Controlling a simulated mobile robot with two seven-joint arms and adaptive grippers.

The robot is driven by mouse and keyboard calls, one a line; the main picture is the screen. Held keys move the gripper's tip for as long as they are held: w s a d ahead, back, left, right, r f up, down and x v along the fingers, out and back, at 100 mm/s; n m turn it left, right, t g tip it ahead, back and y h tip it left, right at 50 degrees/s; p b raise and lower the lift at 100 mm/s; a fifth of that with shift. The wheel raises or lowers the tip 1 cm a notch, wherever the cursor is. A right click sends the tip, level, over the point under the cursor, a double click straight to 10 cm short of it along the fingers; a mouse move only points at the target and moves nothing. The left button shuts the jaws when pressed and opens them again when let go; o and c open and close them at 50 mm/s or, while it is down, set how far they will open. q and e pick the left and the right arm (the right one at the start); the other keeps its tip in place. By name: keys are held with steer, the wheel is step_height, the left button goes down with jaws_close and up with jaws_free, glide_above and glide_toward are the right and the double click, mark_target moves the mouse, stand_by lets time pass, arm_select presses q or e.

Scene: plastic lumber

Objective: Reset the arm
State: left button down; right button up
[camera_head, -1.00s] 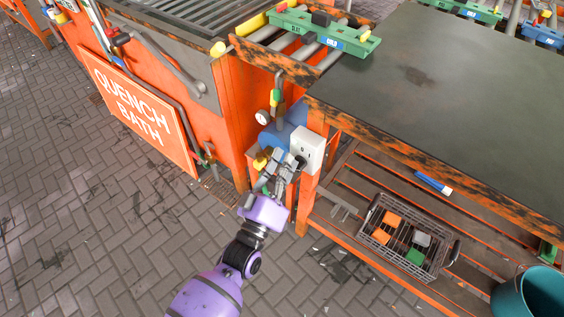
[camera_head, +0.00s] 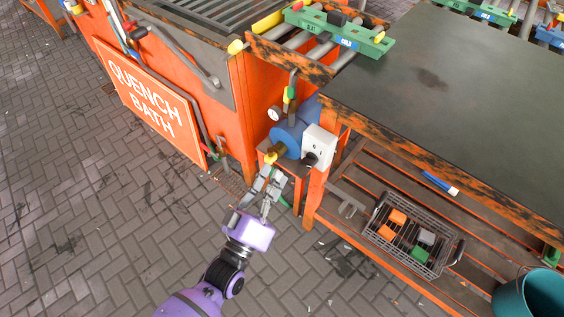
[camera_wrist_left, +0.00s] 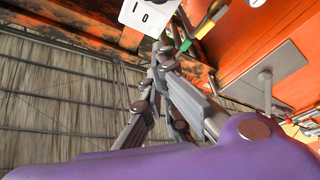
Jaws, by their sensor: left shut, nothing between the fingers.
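My left gripper (camera_head: 266,190) is in the lower middle of the head view, on its purple wrist. It is shut and empty, over the paved floor in front of the orange stand. It also shows in the left wrist view (camera_wrist_left: 164,62), fingers together. A white outlet box (camera_head: 319,147) on the stand is just above and right of the fingertips, with a dark plug in its lower socket. It also shows at the top of the left wrist view (camera_wrist_left: 150,14). The blue pump (camera_head: 288,137) is behind the fingertips. My right gripper is not in view.
The orange quench bath with its sign (camera_head: 150,103) stands at left. A dark-topped workbench (camera_head: 450,85) fills the right, with a wire basket (camera_head: 412,240) of colored blocks on its lower shelf. A teal bucket (camera_head: 530,297) is at lower right. The paved floor at lower left is clear.

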arm_select(q)
steer(key=shift+s+a+f, duration=0.1)
steer(key=shift+s+a, duration=0.1)
steer(key=shift+s, duration=0.25)
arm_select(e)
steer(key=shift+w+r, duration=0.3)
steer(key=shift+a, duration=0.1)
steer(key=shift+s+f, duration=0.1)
